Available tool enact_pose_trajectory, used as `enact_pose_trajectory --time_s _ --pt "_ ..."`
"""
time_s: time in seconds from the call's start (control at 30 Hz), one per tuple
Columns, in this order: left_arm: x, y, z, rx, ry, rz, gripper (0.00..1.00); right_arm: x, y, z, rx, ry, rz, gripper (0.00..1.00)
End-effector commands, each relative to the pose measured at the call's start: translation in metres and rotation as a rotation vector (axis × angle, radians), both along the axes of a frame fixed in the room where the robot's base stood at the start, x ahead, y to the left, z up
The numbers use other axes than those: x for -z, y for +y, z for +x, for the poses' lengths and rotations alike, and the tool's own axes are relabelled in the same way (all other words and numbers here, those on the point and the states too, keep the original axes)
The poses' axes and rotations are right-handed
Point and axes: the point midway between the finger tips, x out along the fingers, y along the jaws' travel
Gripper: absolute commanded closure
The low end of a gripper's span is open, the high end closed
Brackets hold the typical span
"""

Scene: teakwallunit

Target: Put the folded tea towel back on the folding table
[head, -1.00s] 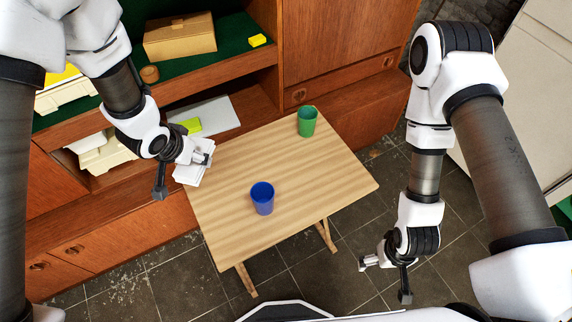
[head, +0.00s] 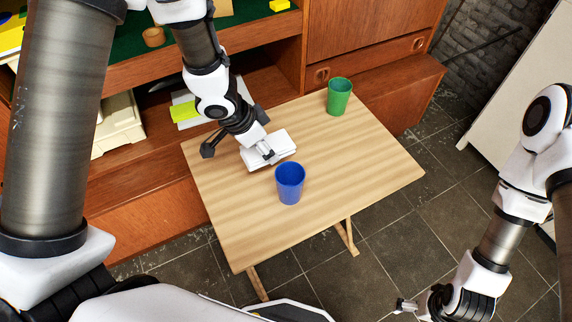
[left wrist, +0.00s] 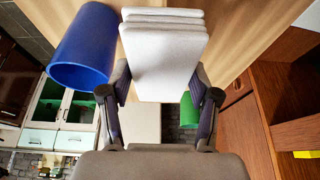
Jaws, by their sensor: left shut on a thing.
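The folded tea towel (head: 283,142) is a white, layered pad over the back left part of the wooden folding table (head: 330,180). My left gripper (head: 266,151) is shut on it, and in the left wrist view the towel (left wrist: 163,55) sits between the two fingers (left wrist: 162,85). I cannot tell whether the towel touches the tabletop. My right gripper (head: 406,305) is at the bottom right, away from the table, too small to read its fingers.
A blue cup (head: 290,183) stands on the table close to the towel's front right. A green cup (head: 339,96) stands near the back right corner. The table's right and front parts are clear. The wooden wall unit (head: 150,185) is behind and left.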

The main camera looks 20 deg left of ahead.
Motion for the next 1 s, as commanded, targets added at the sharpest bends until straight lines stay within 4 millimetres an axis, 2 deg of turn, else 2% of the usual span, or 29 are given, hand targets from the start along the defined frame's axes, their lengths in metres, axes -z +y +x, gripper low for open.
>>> enact_pose_trajectory --time_s 0.03,0.17,0.33,0.77,0.8,0.83,0.87,1.0 --pt "0.019 0.0 0.0 -0.001 0.002 0.0 0.71 0.014 0.0 0.0 0.0 0.001 0.0 0.0" --pt "0.037 0.0 0.0 -0.001 0.002 0.0 0.71 0.025 0.0 0.0 0.0 0.001 0.0 0.0" --pt "0.07 0.0 0.0 -0.001 0.001 -0.001 0.71 0.044 0.0 0.0 0.0 0.001 0.0 0.0" --pt "0.078 0.0 0.0 -0.001 0.0 0.0 0.71 0.046 0.0 0.0 0.0 0.001 0.0 0.0" --pt "0.077 0.0 0.0 -0.001 0.0 0.0 0.28 0.045 0.0 0.0 0.0 0.001 0.0 0.0" --pt "0.077 0.0 0.0 -0.001 0.0 0.0 0.17 0.045 0.0 0.0 0.0 0.001 0.0 0.0" --pt "0.077 0.0 0.0 -0.001 0.0 0.0 0.14 0.045 0.0 0.0 0.0 0.001 0.0 0.0" --pt "0.077 0.0 0.0 0.0 0.0 0.0 0.14 0.045 0.0 0.0 0.0 0.001 0.0 0.0"
